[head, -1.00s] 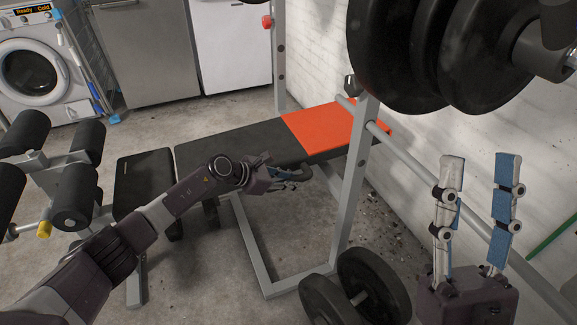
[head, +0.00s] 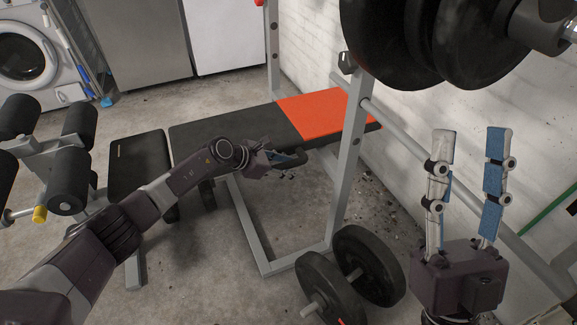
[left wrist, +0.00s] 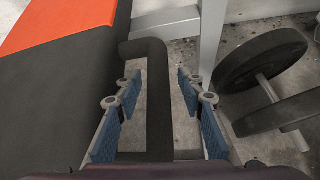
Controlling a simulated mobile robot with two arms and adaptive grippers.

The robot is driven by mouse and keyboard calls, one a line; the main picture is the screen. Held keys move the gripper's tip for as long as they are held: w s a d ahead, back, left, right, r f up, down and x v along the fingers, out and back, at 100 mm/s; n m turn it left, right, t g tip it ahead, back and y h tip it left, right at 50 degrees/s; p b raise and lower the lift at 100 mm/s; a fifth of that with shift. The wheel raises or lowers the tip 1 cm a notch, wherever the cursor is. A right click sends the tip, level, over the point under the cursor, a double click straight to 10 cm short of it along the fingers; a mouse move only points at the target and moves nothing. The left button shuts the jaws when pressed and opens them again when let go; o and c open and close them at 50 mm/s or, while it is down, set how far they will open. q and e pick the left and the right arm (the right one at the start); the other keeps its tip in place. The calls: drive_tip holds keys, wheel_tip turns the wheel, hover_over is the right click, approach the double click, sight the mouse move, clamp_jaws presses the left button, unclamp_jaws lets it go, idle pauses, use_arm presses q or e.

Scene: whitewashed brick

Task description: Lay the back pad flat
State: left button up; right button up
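The back pad (head: 232,127) is a long black bench pad with a red-orange far end (head: 320,118). It looks about level in the head view, with the black seat pad (head: 140,165) to its left. In the left wrist view the back pad (left wrist: 60,90) fills the left side. A dark loop handle (left wrist: 158,90) sticks out from its edge. My left gripper (head: 298,157) is at the pad's near edge, its fingers on either side of the handle bar with gaps showing. My right gripper (head: 468,145) points up, fingers apart and empty.
A grey rack post (head: 350,150) stands just right of my left gripper. Black weight plates (head: 365,265) sit low in front of it, and large plates (head: 385,50) hang at upper right. Foam rollers (head: 70,170) are at left. A white brick wall (head: 415,150) is behind.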

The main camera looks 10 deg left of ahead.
use_arm(q)
drive_tip(key=shift+r, duration=0.1)
drive_tip(key=shift+s+a+r, duration=0.1)
drive_tip(key=shift+a, duration=0.15)
drive_tip(key=v, duration=1.1)
drive_tip(key=shift+s, duration=0.25)
